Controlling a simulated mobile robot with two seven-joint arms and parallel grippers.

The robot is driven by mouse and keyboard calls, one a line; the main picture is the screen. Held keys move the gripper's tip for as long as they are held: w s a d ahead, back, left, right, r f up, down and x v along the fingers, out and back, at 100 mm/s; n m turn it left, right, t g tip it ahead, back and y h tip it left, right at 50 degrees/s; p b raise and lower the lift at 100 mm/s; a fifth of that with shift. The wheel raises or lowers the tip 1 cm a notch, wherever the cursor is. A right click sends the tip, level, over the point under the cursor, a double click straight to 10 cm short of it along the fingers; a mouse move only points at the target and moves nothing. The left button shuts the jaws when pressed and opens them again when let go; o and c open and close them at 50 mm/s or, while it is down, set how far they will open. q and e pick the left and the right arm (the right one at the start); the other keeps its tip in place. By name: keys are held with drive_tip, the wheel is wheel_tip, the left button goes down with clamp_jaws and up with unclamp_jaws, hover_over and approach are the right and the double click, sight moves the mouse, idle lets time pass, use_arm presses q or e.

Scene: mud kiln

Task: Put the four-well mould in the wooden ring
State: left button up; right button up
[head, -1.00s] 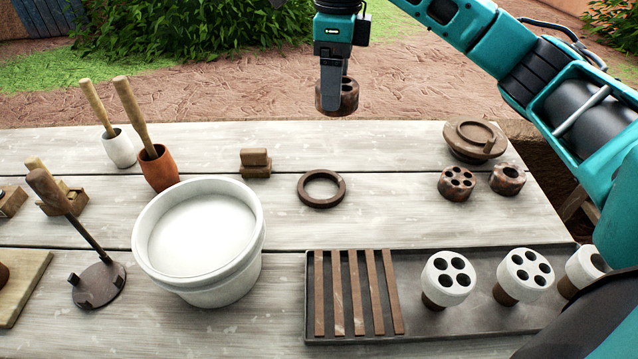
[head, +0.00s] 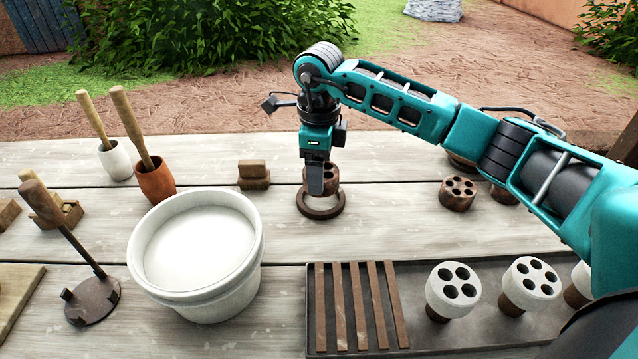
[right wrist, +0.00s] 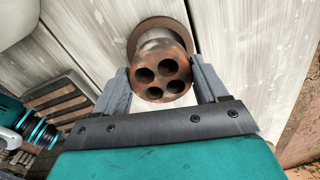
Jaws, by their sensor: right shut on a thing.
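The wooden ring (head: 321,210) lies flat on the table right of the white tub. The four-well mould (right wrist: 160,69) is brown with dark round wells on top. My right gripper (head: 316,190) points down and is shut on this mould, which also shows in the head view (head: 328,173). The mould is upright over or in the ring; the exact gap below it I cannot tell. In the right wrist view the ring (right wrist: 152,26) shows just beyond the mould. My left gripper is not in view.
A white tub (head: 195,250) stands left of the ring. A dark tray (head: 400,345) with brown strips and white-topped moulds is at the front. Another brown mould (head: 458,193) stands to the right. A small wooden block (head: 253,176) sits left of the ring.

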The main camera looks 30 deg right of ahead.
drive_tip(key=shift+f, duration=2.05)
drive_tip(key=shift+f+b, duration=0.2)
drive_tip(key=shift+b, duration=0.1)
drive_tip(key=o, duration=1.2)
wheel_tip(320, 180, up, 12)
drive_tip(key=shift+r+p, duration=0.2)
drive_tip(key=shift+p, duration=0.3)
drive_tip(key=shift+s+a, duration=0.1)
